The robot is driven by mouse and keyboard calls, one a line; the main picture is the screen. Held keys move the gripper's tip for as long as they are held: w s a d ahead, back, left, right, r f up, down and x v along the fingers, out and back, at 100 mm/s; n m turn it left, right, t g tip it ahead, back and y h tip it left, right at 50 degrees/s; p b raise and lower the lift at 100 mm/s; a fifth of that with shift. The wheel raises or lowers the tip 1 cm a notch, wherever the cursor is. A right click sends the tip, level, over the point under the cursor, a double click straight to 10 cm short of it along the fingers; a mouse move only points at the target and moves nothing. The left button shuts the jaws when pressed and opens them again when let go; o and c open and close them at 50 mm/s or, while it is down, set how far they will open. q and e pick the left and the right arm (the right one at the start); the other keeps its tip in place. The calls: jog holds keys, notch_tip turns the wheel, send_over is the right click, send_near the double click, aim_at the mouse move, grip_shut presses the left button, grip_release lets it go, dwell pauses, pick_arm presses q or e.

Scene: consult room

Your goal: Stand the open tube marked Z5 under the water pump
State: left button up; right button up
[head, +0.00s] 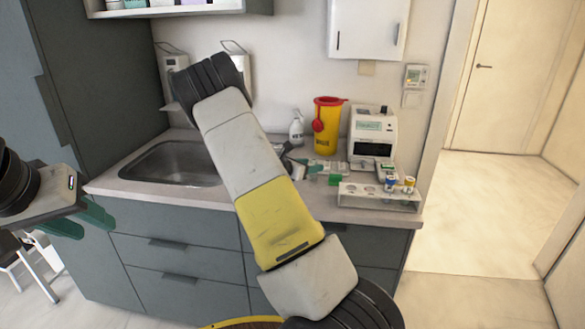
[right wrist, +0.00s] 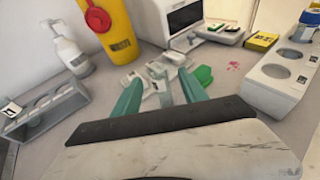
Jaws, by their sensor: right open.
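My right gripper (right wrist: 160,90) is open low over the counter, its two teal fingers apart. A narrow grey, clear-looking piece (right wrist: 163,88) shows between them; I cannot tell whether it is the open tube, and no Z5 mark is readable. A grey holder (right wrist: 45,108) with a small black-and-white label stands at the left of the right wrist view; I cannot tell whether it is the water pump. In the head view my right arm hides that part of the counter and most of its gripper. My left gripper (head: 82,220) is open and empty, left of the counter.
A white rack (head: 352,202) with blue- and yellow-capped tubes stands at the counter's right front. Behind are a yellow sharps bin (head: 327,128), a white analyser (head: 372,138) and a pump bottle (head: 296,130). A green item (right wrist: 205,74) lies close right of the fingers. The sink (head: 170,165) is left.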

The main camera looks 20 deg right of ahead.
jog(key=x, duration=0.2)
jog(key=shift+w+d+f, duration=0.1)
jog(key=shift+d, duration=0.15)
grip_shut()
